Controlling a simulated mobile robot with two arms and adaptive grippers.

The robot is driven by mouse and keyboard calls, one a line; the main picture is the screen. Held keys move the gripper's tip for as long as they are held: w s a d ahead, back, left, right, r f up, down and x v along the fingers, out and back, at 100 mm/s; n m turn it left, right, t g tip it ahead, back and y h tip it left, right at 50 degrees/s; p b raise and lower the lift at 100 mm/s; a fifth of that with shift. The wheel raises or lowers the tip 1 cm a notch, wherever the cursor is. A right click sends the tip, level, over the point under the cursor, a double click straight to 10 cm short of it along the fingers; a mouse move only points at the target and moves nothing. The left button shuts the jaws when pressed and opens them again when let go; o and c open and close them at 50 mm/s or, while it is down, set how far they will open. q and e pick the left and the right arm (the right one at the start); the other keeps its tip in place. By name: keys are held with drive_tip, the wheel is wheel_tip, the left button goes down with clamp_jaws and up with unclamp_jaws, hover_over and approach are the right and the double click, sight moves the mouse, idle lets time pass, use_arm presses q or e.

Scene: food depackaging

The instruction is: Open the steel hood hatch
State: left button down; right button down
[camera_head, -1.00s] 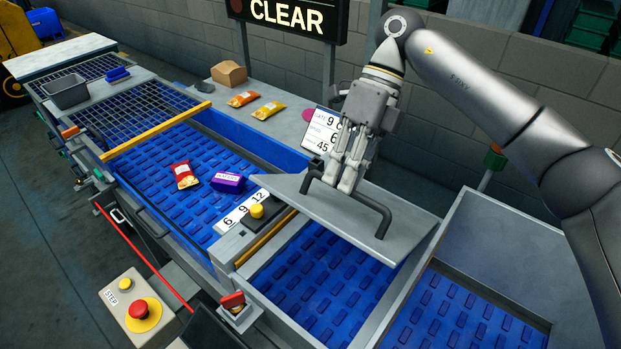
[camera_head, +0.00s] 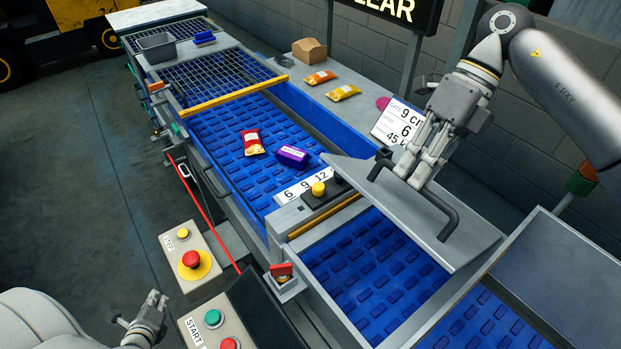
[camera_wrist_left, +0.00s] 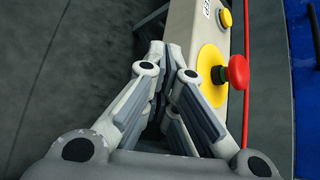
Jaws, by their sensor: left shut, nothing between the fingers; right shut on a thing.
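The steel hood hatch (camera_head: 478,238) is a flat grey plate with a dark bar handle (camera_head: 451,218), at the right of the head view. It is raised at a tilt, and blue belt shows below its near edge. My right gripper (camera_head: 415,180) is shut on the handle; its fingers hide part of the bar. My left gripper (camera_head: 156,300) is shut and empty at the lower left of the head view, beside the control boxes. In the left wrist view its fingers (camera_wrist_left: 168,52) are together, left of the red button.
A control box with a red stop button (camera_head: 192,259) and a START box (camera_head: 205,325) stand near my left gripper. A red packet (camera_head: 252,142) and a purple packet (camera_head: 292,156) lie on the blue belt (camera_head: 225,125). A red switch (camera_head: 281,271) sits at the near frame edge.

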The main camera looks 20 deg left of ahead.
drive_tip(key=shift+w+d+f, duration=0.1)
drive_tip(key=shift+w, duration=0.05)
use_arm(q)
drive_tip(key=w+d+r+m+t+h, duration=0.35)
drive_tip(key=w+d+r, duration=0.25)
drive_tip(key=r, duration=0.2)
drive_tip(key=w+d+r+m+t+h, duration=0.3)
drive_tip(key=w+d+r+m, duration=0.25)
drive_tip(key=r, duration=0.35)
drive_tip(key=s+d+r+m+h, duration=0.2)
drive_tip(key=d+r+m+h, duration=1)
drive_tip(key=d+r, duration=0.7)
drive_tip(key=w+d+r+y, duration=0.1)
drive_tip(key=w+d+r, duration=0.4)
drive_tip(key=w, duration=0.4)
drive_tip(key=shift+w+d+r+m, duration=0.15)
drive_tip(key=shift+w+d+m, duration=0.25)
drive_tip(key=shift+d, duration=0.3)
